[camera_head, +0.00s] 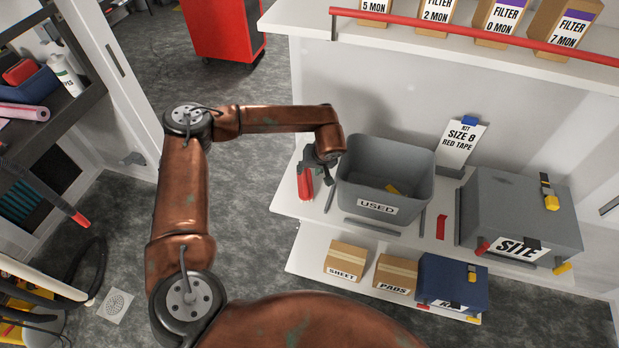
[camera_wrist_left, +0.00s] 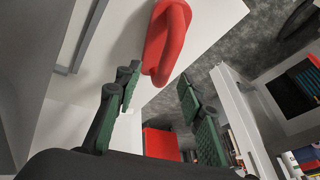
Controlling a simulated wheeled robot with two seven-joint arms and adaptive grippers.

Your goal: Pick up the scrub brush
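A red object with a rounded loop handle (camera_head: 305,185), which looks like the scrub brush, is at the left end of the white bench, beside the grey USED bin. In the left wrist view the red handle (camera_wrist_left: 167,40) is just ahead of my left gripper (camera_wrist_left: 158,82), its lower end near the gap between the green-padded fingers. The fingers are spread, with visible space on both sides, and hold nothing. In the head view my left gripper (camera_head: 322,168) is beside the bin's left wall, close above the red object. The brush's bristles cannot be made out. My right gripper is not in view.
The grey USED bin (camera_head: 385,160) stands directly right of my left gripper. A grey SITE case (camera_head: 520,215) is further right. A red rail (camera_head: 480,35) runs along the upper shelf. Boxes (camera_head: 345,260) sit on the lower shelf. Open floor (camera_head: 250,220) lies left of the bench.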

